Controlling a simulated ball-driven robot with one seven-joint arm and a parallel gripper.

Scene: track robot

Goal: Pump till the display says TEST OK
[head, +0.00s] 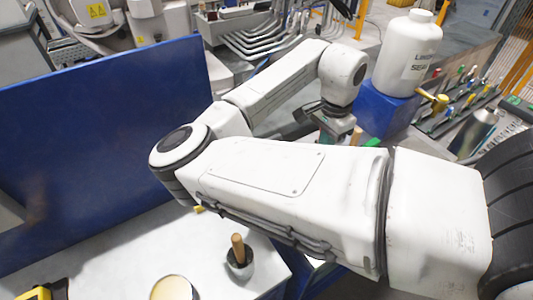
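My gripper (333,127) hangs below my wrist, just beyond my upper arm, which hides its lower part. I cannot tell whether its fingers are open or shut, or whether they hold anything. A small brown piece (356,134) and a green piece (372,142) show beside it, mostly hidden. I cannot make out a pump handle for certain. No display with readable text shows. A white bottle (408,55) with a printed label stands upright on a blue block (385,108), to the right of my gripper.
A blue panel (95,135) stands at the left behind a pale worktop (125,250). A dark pot with a wooden handle (238,250), a round cream dish (172,288) and a yellow-black object (50,289) are on the worktop. A rack of coloured-handled tools (460,95) lies at the right.

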